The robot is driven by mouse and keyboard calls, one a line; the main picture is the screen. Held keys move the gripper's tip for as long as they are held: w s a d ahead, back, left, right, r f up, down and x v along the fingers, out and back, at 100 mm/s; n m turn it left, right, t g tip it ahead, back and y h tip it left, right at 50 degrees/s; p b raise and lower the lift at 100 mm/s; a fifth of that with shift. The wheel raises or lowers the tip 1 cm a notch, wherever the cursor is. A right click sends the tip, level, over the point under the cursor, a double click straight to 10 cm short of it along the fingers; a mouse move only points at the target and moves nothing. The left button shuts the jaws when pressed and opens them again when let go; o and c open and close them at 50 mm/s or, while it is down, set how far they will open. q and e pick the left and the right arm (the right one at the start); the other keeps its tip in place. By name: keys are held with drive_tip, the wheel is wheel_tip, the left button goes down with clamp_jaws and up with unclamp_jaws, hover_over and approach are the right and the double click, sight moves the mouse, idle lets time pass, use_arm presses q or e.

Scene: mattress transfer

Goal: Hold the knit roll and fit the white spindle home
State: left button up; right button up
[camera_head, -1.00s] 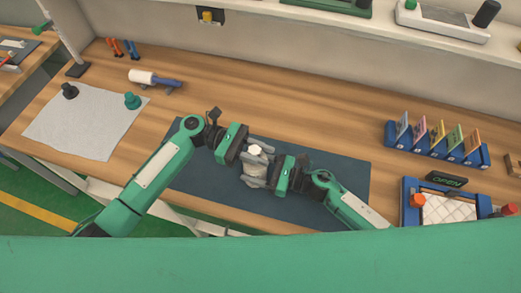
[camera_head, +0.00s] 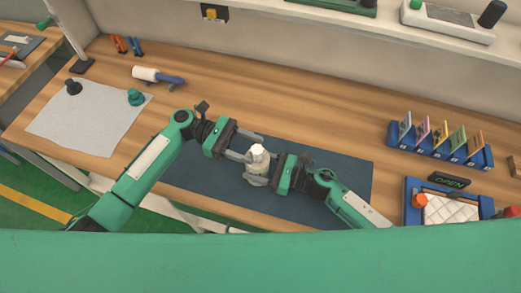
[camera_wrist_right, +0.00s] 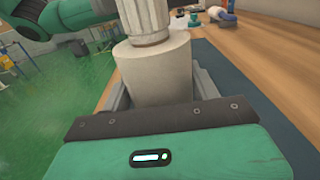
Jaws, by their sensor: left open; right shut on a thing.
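The knit roll (camera_wrist_right: 157,75) is a pale beige-grey cylinder, held upright between the fingers of my right gripper (camera_head: 257,176) above the dark mat. The white spindle (camera_head: 258,155) stands upright at the top of the roll; in the right wrist view its ribbed lower part (camera_wrist_right: 147,20) meets the roll's top, and its upper end is cut off. I cannot tell how deep it sits. My left gripper (camera_head: 249,147) is open, its fingers beside the spindle from the left. The roll is partly hidden by fingers in the head view.
The dark mat (camera_head: 335,180) lies on the wooden bench. A grey cloth (camera_head: 85,125) with a black and a green knob is at the left. A blue rack (camera_head: 440,150) of colored cards and a blue tray (camera_head: 412,187) are at the right. The back middle of the bench is clear.

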use_arm(q)
drive_tip(key=v, duration=0.7)
drive_tip(key=shift+a, duration=0.3)
use_arm(e)
drive_tip(key=o, duration=1)
